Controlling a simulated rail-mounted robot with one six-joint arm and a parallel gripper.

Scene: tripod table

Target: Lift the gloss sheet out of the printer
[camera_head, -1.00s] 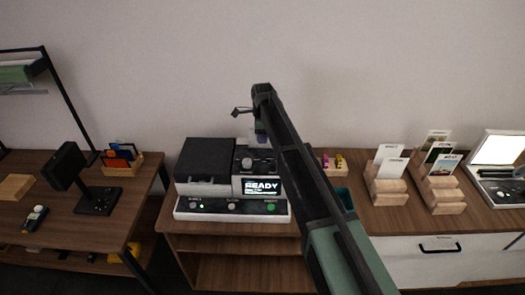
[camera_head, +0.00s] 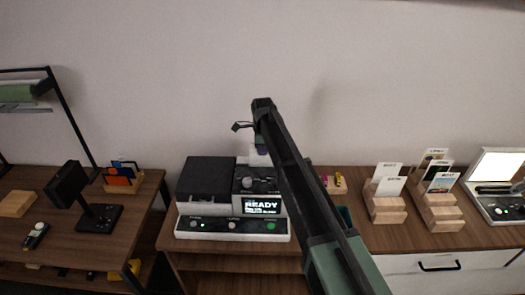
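The printer (camera_head: 207,176) is a black and white box on the wooden cabinet, with a lit "READY" screen (camera_head: 262,203) and a row of buttons along its front base. A small pale patch shows behind the printer's top, next to my arm; I cannot tell whether it is the gloss sheet. My arm crosses the view from the lower right up to above the printer's right side. My gripper's fingers are hidden behind the arm, so their opening and anything in them cannot be seen.
Wooden card stands (camera_head: 387,208) with upright cards are right of the printer. A lit case (camera_head: 497,170) stands at the far right. The left table holds a black stand (camera_head: 97,216), a card holder (camera_head: 122,180) and a small handheld device (camera_head: 36,236). A gap separates table and cabinet.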

